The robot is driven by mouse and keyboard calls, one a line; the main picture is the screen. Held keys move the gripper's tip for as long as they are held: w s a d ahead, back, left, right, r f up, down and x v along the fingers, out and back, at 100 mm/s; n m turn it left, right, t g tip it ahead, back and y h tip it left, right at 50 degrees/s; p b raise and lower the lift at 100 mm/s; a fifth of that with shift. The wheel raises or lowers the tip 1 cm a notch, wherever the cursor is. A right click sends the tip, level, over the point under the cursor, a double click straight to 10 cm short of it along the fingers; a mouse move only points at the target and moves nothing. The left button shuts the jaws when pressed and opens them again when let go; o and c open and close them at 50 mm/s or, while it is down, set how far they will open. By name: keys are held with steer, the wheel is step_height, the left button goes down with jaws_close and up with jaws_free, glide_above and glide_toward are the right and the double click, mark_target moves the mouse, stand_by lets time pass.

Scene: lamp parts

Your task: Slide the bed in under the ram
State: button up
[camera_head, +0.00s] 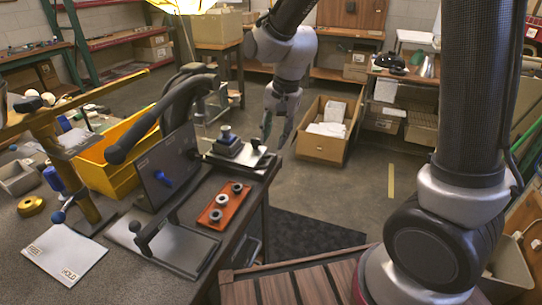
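A dark press-like device stands on the bench at left, with a thick black lever arm (160,115) and an upright dark panel (165,172) with a blue knob. A low flat grey plate (170,248) with a black-knobbed handle (147,235) lies in front of it; this looks like the bed. I cannot clearly make out the ram. My gripper (276,140) points down past the bench's far right corner, clear of the plate and handle. Its fingers look apart, with nothing seen between them.
A red-orange tray (232,196) with 3 grey rings lies right of the plate. A small block with a black knob (226,139) stands behind it. A yellow bin (112,165) and a white card (64,252) are at left. An open carton (322,146) sits on the floor.

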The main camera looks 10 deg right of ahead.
mark_target(270, 160)
steer(key=f, duration=0.5)
steer(key=a+f, duration=0.1)
steer(key=f, duration=0.1)
steer(key=shift+w+f, duration=0.2)
steer(key=shift+w, duration=0.1)
steer(key=shift+c, duration=0.5)
